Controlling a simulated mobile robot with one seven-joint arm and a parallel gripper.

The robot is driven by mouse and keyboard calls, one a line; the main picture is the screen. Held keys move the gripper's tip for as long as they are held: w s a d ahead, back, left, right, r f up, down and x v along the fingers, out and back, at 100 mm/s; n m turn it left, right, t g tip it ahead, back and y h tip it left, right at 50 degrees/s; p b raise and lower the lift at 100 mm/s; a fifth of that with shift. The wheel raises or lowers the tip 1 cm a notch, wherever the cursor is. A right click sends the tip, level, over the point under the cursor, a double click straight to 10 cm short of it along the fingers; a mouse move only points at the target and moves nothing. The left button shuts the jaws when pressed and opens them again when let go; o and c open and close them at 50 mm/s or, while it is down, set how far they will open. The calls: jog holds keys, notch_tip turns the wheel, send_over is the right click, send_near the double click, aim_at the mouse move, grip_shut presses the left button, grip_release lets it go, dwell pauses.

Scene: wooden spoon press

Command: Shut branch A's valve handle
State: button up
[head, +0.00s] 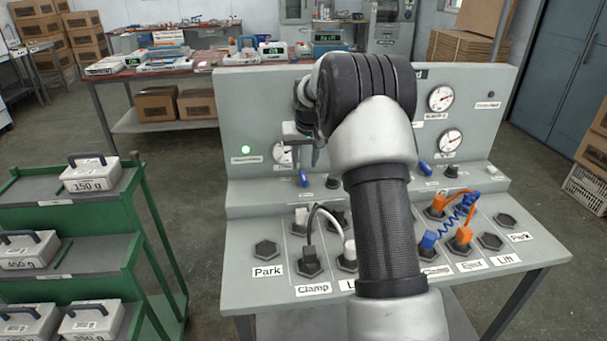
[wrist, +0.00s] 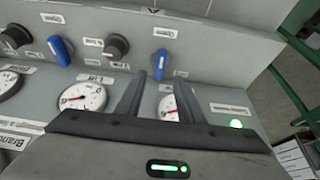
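A blue valve handle (head: 304,178) is on the left part of the grey panel. It also shows in the wrist view (wrist: 162,62), upright and just beyond the fingertips. My gripper (head: 303,160) is over the panel's left part. In the wrist view its two dark fingers (wrist: 161,78) are apart, with nothing between them, and they look in line with this handle. A second blue handle (wrist: 60,50) is to the left in the wrist view. Another blue handle (head: 425,168) is right of my arm in the head view. The branch label is cut off, so I cannot read its letter.
Black knobs (wrist: 115,45) and gauges (wrist: 82,97) are close to the handles. A green lamp (head: 246,150) is lit at the panel's left. Hoses and plugs (head: 466,205) cover parts of the lower shelf. My arm hides the panel's middle. A green weight rack (head: 150,250) stands left.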

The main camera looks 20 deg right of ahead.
aim_at(303, 175)
jog(key=x, duration=0.6)
jog(key=shift+w+f, duration=0.1)
jog(key=shift+c, duration=0.4)
grip_shut()
jog(key=shift+a+m, duration=0.1)
jog(key=shift+m, duration=0.2)
jog(key=m, duration=0.2)
jog(key=m+h+p, duration=0.1)
jog(key=shift+a+m+g+h, duration=0.15)
jog(key=shift+m+g+h, duration=0.15)
jog(key=shift+m, duration=0.1)
jog(key=m+p, duration=0.1)
jog(key=m, duration=0.1)
jog(key=shift+w+m+g+h, duration=0.1)
jog(key=shift+m+g+h, duration=0.2)
jog(key=shift+h, duration=0.1)
jog(key=m+g+p, duration=0.1)
jog(key=m, duration=0.2)
jog(key=m+g+h+p, duration=0.1)
jog(key=m+p, duration=0.1)
jog(key=m, duration=0.1)
jog(key=shift+w+a, duration=0.1)
jog(key=shift+w, duration=0.1)
jog(key=shift+m, duration=0.4)
